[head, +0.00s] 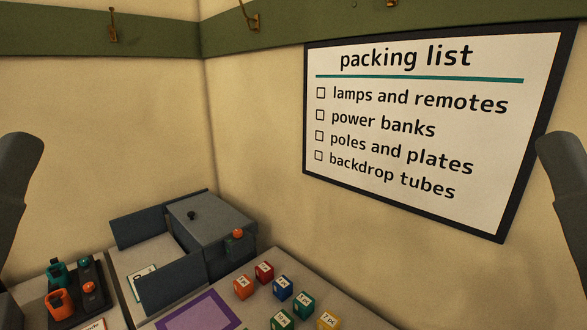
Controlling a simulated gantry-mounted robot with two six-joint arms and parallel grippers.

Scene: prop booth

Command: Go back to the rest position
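A dark grey part of my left arm (18,180) stands at the left edge of the head view. A matching part of my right arm (567,175) stands at the right edge. Both look raised, clear of the table and well apart from each other. Neither gripper's fingers show, so I cannot see whether they are open, shut or holding anything.
Several coloured cubes, one of them red (264,272), sit near a purple-framed mat (232,320). A blue-grey box (210,222) stands in the corner. A black stand (92,272) with orange and teal items is lower left. A packing list board (430,200) hangs on the wall.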

